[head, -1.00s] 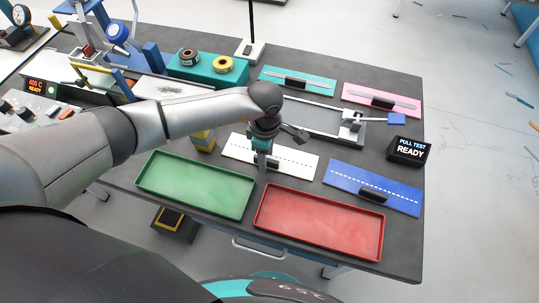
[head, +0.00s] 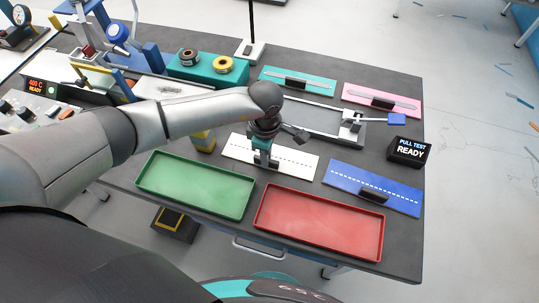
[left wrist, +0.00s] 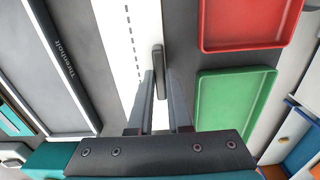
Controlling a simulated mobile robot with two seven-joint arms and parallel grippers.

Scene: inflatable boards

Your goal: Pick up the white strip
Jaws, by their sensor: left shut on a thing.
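The white strip (head: 300,162) lies on the dark bench behind the red tray, with a dashed dark line along it and a black handle at its middle. My left gripper (head: 264,161) is down at the strip, shut on the black handle. In the left wrist view, the white strip (left wrist: 120,45) runs up the picture, and the handle (left wrist: 158,62) sits between the fingers of the left gripper (left wrist: 160,85). The fingers partly hide the handle. I cannot tell any gap between strip and bench. My right gripper is not in view.
A green tray (head: 195,184) and a red tray (head: 318,222) lie at the bench's front. A blue strip (head: 345,179) lies to the right, teal (head: 320,75) and pink (head: 405,104) strips behind. A pull-test display (head: 408,151) stands at the right edge.

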